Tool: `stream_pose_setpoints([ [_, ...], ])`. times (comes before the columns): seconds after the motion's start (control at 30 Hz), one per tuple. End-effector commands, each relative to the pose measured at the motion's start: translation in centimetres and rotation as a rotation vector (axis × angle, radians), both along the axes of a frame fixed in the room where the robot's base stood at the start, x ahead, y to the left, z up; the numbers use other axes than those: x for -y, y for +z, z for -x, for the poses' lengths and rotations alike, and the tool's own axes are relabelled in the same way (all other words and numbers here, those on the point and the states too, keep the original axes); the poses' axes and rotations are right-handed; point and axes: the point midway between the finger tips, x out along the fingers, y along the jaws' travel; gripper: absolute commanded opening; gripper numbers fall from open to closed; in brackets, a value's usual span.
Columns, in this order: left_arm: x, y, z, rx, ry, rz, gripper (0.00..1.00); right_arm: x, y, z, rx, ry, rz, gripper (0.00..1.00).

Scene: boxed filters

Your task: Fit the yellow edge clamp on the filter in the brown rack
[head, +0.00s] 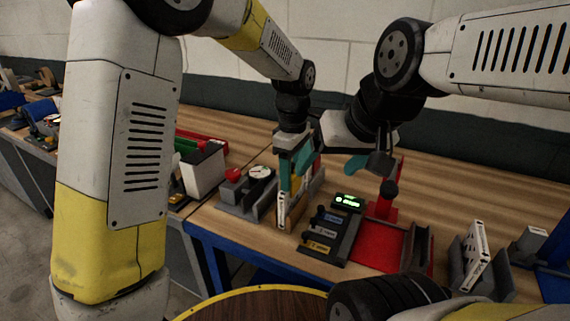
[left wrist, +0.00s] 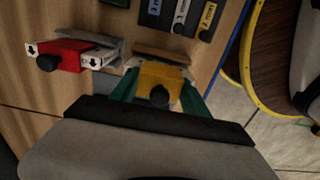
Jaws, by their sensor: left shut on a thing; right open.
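My left gripper (head: 291,172) points down with its green fingers shut on the yellow edge clamp (left wrist: 158,80), which has a black knob. In the left wrist view the clamp lies over the white filter (left wrist: 186,70) standing in the brown rack (left wrist: 165,54). Whether the clamp is seated on the filter's edge or just above it, I cannot tell. My right gripper (head: 368,166) is open and empty above the table.
A red clamp (left wrist: 66,55) sits on another filter in a grey rack beside it. A dark tray (head: 330,234) with labelled pieces, a red tray (head: 375,246) and a white filter in a grey holder (head: 475,256) stand to the right. A dial gauge (head: 260,172) stands left.

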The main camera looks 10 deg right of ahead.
Motion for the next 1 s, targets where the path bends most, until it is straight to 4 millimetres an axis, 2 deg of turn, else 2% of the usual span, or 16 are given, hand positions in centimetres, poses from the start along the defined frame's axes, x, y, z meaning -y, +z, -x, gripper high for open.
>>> stream_pose_setpoints([
  [0.03,0.0,-0.1,0.0,-0.001,0.000,-0.001,0.05,0.0,0.0,0.0,0.000,0.000,0.000,0.80],
  [0.07,0.0,-0.1,0.0,0.000,0.000,0.000,0.60,0.0,0.0,0.0,0.000,0.000,0.000,0.80],
  [0.17,0.0,-0.1,0.0,0.000,0.000,0.000,0.80,0.0,0.0,0.0,0.000,0.000,0.000,0.80],
  [0.47,0.0,0.0,0.0,0.000,0.000,0.000,0.80,0.0,0.0,0.0,0.000,0.000,0.000,0.80],
  [0.57,0.0,0.6,-0.1,0.002,0.000,0.002,0.80,0.0,0.0,0.0,0.000,0.000,0.000,0.80],
  [0.9,0.1,6.0,-0.1,0.002,-0.001,0.002,0.80,0.0,0.0,0.0,0.000,0.000,0.000,0.80],
  [1.0,0.1,7.1,0.0,0.001,0.000,0.001,0.80,0.0,0.0,0.0,0.000,0.000,0.000,0.80],
])
